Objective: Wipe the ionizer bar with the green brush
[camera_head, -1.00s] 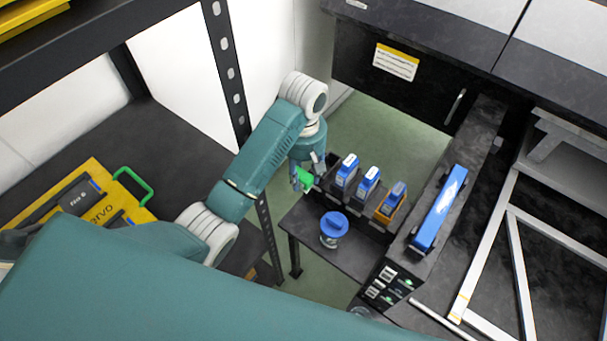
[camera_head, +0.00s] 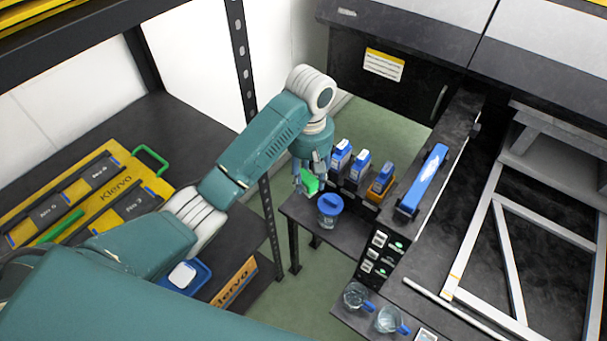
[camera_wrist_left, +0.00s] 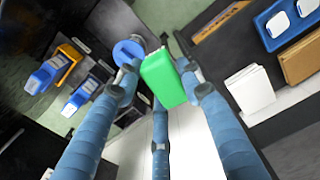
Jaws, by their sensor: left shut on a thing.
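My left gripper (camera_head: 311,177) is shut on a green block, the green brush (camera_head: 310,185), held above the small dark shelf near the blue-lidded jar. In the left wrist view the brush (camera_wrist_left: 163,79) sits between the blue-grey fingers (camera_wrist_left: 160,85); its bristles cannot be made out. A long blue bar with a white mark (camera_head: 422,180), which looks like the ionizer bar, lies on the dark rail right of the ink bottles, apart from the brush. My right gripper is not in view.
A blue-lidded jar (camera_head: 329,207) stands just below the gripper; its lid also shows in the left wrist view (camera_wrist_left: 128,50). Several ink bottles (camera_head: 359,168) stand in a row between gripper and bar. Glass beakers (camera_head: 389,320) stand at the lower right. A yellow case (camera_head: 97,190) lies on the left shelf.

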